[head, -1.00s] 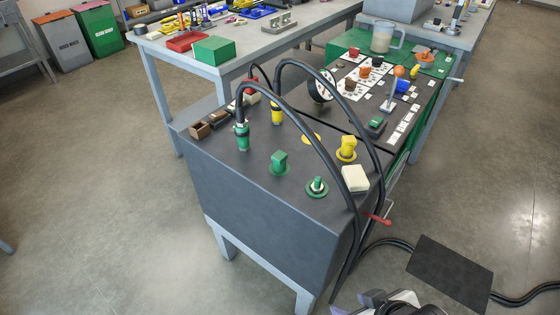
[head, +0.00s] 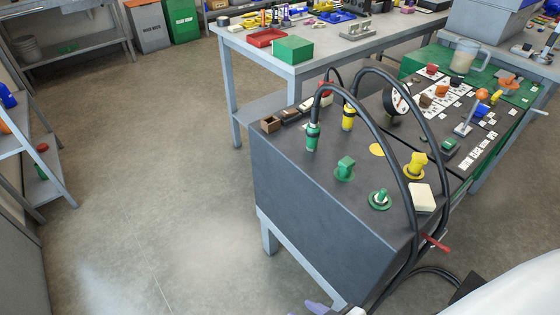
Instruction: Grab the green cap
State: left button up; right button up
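A green cap (head: 345,168) with a squared top sits on a green ring on the dark cart top (head: 290,168). Nearer the front, a green fitting (head: 380,199) with a pale stud stands on its own round base. A green hose connector (head: 312,137) stands upright at the cart's left, with a black hose from its top. Parts of what looks like my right gripper (head: 336,310) show at the bottom edge, below the cart and well apart from the cap. Its opening is cut off by the frame. My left gripper is not in view.
Black hoses (head: 400,170) arch over the cart's right side. A yellow cap (head: 415,165) and a cream block (head: 422,198) sit right of the green cap. A workbench (head: 300,65) stands behind. The floor left of the cart is clear.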

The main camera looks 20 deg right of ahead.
aim_at(346, 163)
jog(key=u, duration=0.8)
jog(key=i, duration=2.05)
jog(key=z, duration=3.9)
